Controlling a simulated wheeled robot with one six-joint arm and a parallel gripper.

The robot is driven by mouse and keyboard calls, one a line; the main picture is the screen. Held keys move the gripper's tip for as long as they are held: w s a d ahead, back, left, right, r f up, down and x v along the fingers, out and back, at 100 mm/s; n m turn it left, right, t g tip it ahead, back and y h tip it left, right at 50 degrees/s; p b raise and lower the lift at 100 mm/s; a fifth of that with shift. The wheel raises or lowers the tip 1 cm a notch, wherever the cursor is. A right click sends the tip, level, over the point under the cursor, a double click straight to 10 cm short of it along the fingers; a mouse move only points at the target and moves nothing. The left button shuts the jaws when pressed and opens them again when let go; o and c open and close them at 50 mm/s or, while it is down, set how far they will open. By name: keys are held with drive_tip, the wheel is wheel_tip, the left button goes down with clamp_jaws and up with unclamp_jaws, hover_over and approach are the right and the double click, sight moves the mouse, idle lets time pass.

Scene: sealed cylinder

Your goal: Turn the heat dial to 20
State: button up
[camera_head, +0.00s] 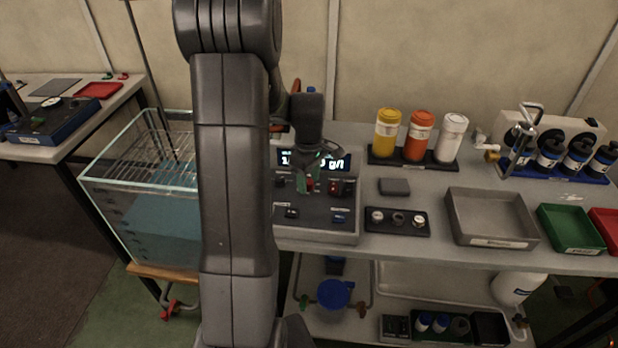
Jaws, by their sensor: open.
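A grey control console (318,218) stands on the bench, with a lit display (335,161) on its upright back. The display is partly covered by my gripper, and I can read only parts of it, ending in "g/l". My gripper (312,172) is open, in front of the display and over the upper part of the console. A small red part shows by its fingertips, and a red control (335,188) sits just to the right. The labels are too small to read, so I cannot tell which control is the heat dial. My arm hides the console's left side.
A glass tank (128,222) with blue liquid stands left of my arm. Yellow (387,133), orange (419,136) and white (451,138) bottles stand behind a grey tray (491,236). A black strip with small round pieces (397,232) lies right of the console.

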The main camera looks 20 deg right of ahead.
drive_tip(key=c, duration=1)
drive_tip(key=shift+m, duration=0.3)
drive_tip(key=m, duration=0.4)
drive_tip(key=shift+m+b, duration=0.3)
drive_tip(key=m, duration=0.4)
drive_tip(key=shift+m, duration=0.3)
drive_tip(key=m, duration=0.3)
drive_tip(key=shift+m, duration=0.3)
drive_tip(key=m, duration=0.3)
drive_tip(key=shift+r+m+b, duration=0.1)
drive_tip(key=shift+m+b, duration=0.2)
drive_tip(key=m, duration=0.6)
drive_tip(key=shift+w+m, duration=0.1)
drive_tip(key=shift+m, duration=0.2)
